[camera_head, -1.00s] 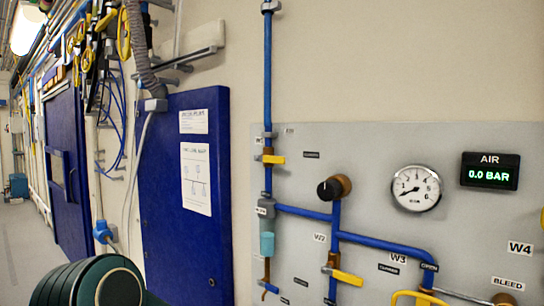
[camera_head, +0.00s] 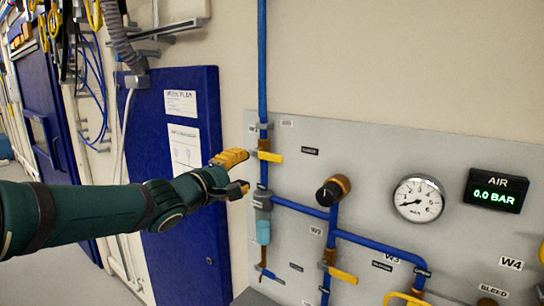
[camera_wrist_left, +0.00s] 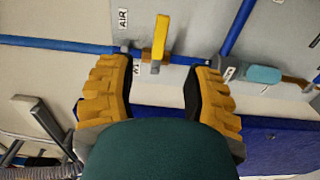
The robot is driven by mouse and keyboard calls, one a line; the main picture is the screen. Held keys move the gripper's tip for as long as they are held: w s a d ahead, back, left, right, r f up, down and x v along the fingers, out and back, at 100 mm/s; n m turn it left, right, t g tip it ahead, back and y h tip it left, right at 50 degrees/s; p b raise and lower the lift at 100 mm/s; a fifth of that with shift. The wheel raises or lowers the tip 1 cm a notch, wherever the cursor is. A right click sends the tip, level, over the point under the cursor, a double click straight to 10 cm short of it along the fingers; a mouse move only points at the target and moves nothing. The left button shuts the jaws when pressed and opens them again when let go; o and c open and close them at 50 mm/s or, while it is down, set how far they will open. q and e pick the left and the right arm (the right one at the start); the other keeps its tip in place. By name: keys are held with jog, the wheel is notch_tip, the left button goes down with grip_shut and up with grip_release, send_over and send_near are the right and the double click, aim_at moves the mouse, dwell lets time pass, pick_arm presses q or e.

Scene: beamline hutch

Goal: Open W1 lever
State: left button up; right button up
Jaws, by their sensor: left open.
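The W1 lever (camera_head: 270,156) is a short yellow handle on a brass valve in the vertical blue pipe at the panel's left side. It lies across the pipe, pointing right. In the left wrist view the lever (camera_wrist_left: 161,37) is ahead of the fingers, also across the blue pipe, with its valve body near the gap between them. My left gripper (camera_head: 243,172) is open and empty, just left of the valve, with yellow fingers apart. Its two fingers also frame the gap in the wrist view (camera_wrist_left: 162,72). I cannot tell any contact. My right gripper is out of view.
The grey panel (camera_head: 450,245) carries a black knob (camera_head: 328,194), a round gauge (camera_head: 418,199) and an AIR display (camera_head: 495,190) reading 0.0 BAR. A teal-bowled filter (camera_head: 263,230) hangs below the W1 valve. Another yellow lever (camera_head: 343,275) is lower right. A blue door (camera_head: 185,255) stands left.

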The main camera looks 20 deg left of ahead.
aim_at(271, 158)
pick_arm(q)
jog(key=x, duration=1.2)
jog(key=shift+f+b, duration=0.1)
jog(key=shift+b, duration=0.2)
jog(key=shift+s, duration=0.1)
grip_shut()
